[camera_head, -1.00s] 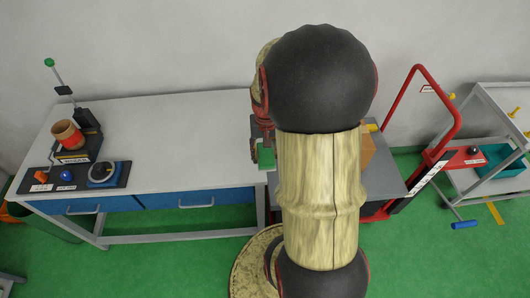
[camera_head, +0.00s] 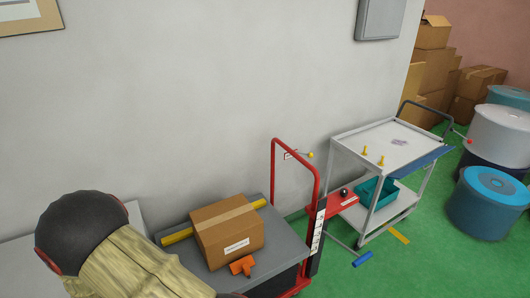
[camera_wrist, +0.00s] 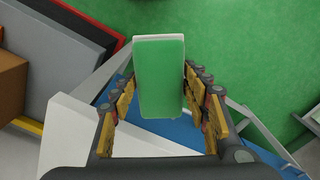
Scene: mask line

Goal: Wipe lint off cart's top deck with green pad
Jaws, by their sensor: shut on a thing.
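The cart (camera_head: 338,148) stands against the wall on the right side of the head view, with a pale top deck (camera_head: 372,143). A small greyish patch that looks like lint (camera_head: 400,141) lies toward the deck's right half. My gripper (camera_wrist: 160,82) is shut on the green pad (camera_wrist: 160,90), which has a pale layer at its far edge. The head view shows part of my arm at lower left, but not my gripper or the pad.
Two yellow pegs (camera_head: 365,150) stand on the deck's near left corner. A teal bin (camera_head: 375,192) sits on the lower shelf. Left of the cart, a grey platform (camera_head: 283,240) with a red handle (camera_head: 274,175) bears a cardboard box (camera_head: 228,232). Drums (camera_head: 488,205) stand at right.

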